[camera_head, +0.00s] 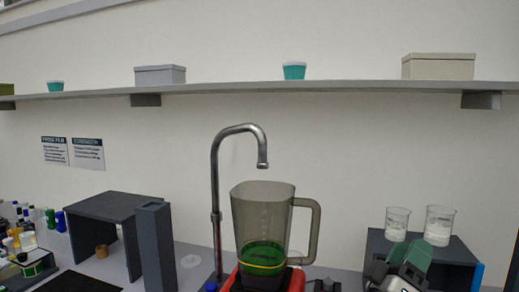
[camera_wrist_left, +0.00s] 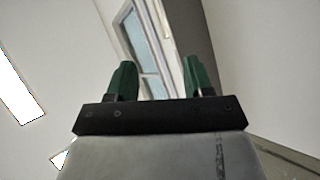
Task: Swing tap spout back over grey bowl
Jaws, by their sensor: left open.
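The metal tap (camera_head: 216,190) stands upright behind the bench's middle. Its curved spout (camera_head: 263,150) bends to the right and its outlet hangs above a smoky, clear jug (camera_head: 262,215). No grey bowl can be made out in either view. My left gripper (camera_head: 408,254) is at the lower right of the head view, well to the right of the tap and apart from it. Its green fingers also show in the left wrist view (camera_wrist_left: 160,82), spread apart with nothing between them. My right gripper is not seen.
The jug holds green liquid and stands on a red and black base (camera_head: 296,281). Two beakers (camera_head: 397,224) stand on a dark stand (camera_head: 456,252) near my gripper. A dark grey stand (camera_head: 110,205) and upright block (camera_head: 154,245) are left of the tap. A shelf (camera_head: 230,88) runs above.

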